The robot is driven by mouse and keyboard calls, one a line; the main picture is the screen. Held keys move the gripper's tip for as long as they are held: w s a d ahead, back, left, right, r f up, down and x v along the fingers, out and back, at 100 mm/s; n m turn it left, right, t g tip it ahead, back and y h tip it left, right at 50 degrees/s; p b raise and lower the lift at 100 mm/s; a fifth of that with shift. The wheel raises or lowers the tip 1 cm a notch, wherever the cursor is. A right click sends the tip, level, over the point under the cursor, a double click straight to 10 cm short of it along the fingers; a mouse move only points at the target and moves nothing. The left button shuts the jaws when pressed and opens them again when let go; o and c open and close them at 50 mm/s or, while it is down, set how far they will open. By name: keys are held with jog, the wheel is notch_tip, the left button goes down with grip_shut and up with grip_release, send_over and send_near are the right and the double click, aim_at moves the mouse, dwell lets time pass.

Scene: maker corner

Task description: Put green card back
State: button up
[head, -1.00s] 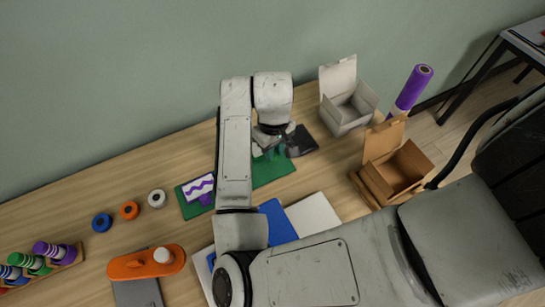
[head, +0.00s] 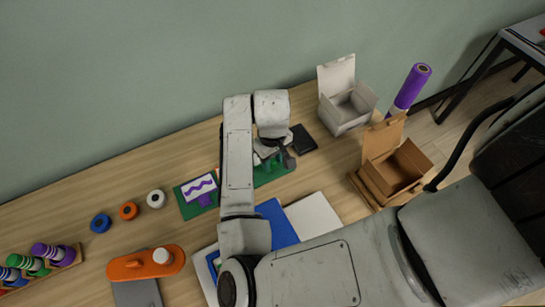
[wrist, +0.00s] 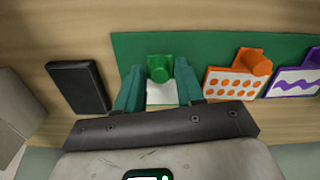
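In the wrist view the green card piece, a white card (wrist: 162,94) with a green knob (wrist: 159,68), is on the green mat (wrist: 130,48). The two teal fingers of my gripper (wrist: 160,72) stand apart on either side of the knob. They look open, with only narrow gaps, and hide the card's side edges and any mark on it. In the head view my gripper (head: 275,157) is low over the right part of the mat, and my arm hides most of the piece.
An orange-dotted card piece (wrist: 228,84) and a purple-wave piece (wrist: 295,83) sit right of the green one in the wrist view. A black flat block (wrist: 78,87) lies left of it. A grey box (head: 347,112) and a cardboard box (head: 398,172) stand to the right on the table.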

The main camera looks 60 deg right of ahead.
aim_at(273, 161)
jog(key=shift+o, duration=0.6)
notch_tip(273, 161, up, 12)
jog(key=shift+r+p, duration=0.15)
jog(key=shift+p, duration=0.25)
dwell(0.5)
